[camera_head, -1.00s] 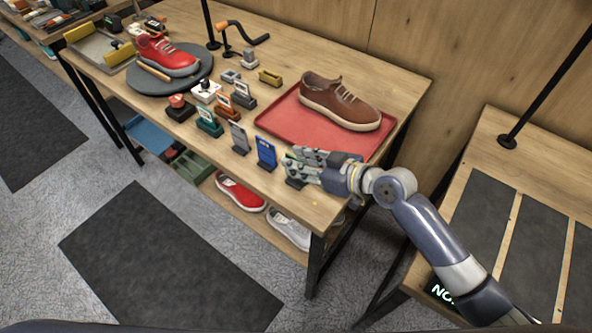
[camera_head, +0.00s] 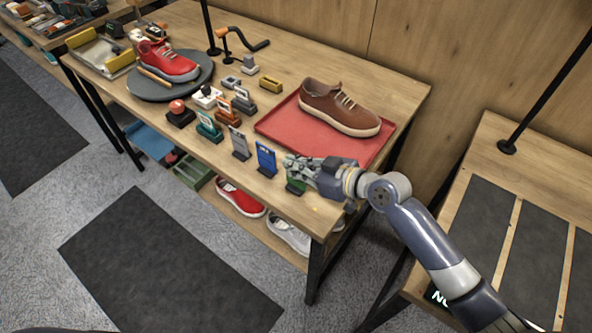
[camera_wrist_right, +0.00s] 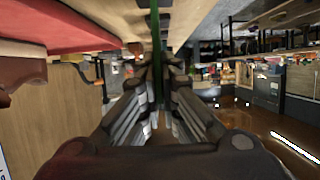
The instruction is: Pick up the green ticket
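The green ticket (camera_head: 295,187) is at the front edge of the wooden table, at the right end of the row of upright tickets. Its lower part shows below my right gripper (camera_head: 293,167); the fingers hide the rest. In the right wrist view the green ticket (camera_wrist_right: 155,50) is a thin strip seen edge-on between the converged fingertips of my right gripper (camera_wrist_right: 156,68). The right gripper looks shut on it. I cannot tell whether the ticket is clear of its stand. My left gripper is not in view.
A blue ticket (camera_head: 266,158) stands close left of my right gripper, with a grey ticket (camera_head: 239,144) beyond it. A red tray (camera_head: 277,122) with a brown shoe (camera_head: 340,107) lies just behind. A red shoe (camera_head: 167,62) sits farther left. Floor is open in front.

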